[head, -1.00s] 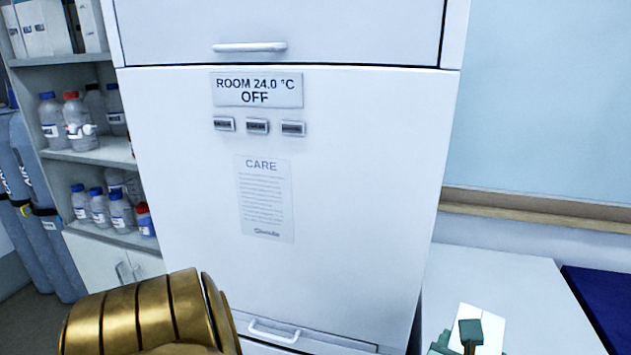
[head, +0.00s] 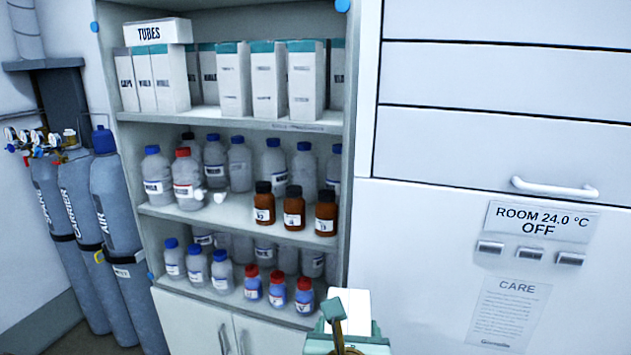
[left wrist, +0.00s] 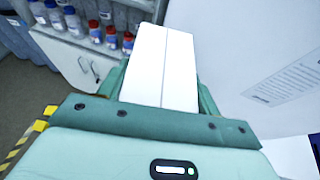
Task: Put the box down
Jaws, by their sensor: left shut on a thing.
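A white box (head: 349,302) shows at the bottom of the head view, in front of the shelf unit and beside the white cabinet. My left gripper (head: 344,325), with green jaws, is shut on it. The left wrist view shows the box (left wrist: 165,62) between the green fingers of my left gripper (left wrist: 161,88), its plain white faces pointing away from the palm. The box is held in the air, and its far end is clear of the shelf bottles as far as I can tell. My right gripper is not in view.
The shelf unit (head: 345,150) holds white boxes on top, clear and brown bottles (head: 293,208) in the middle and more bottles below. Grey gas cylinders (head: 116,240) stand at left. The tall white cabinet (head: 430,270) fills the right.

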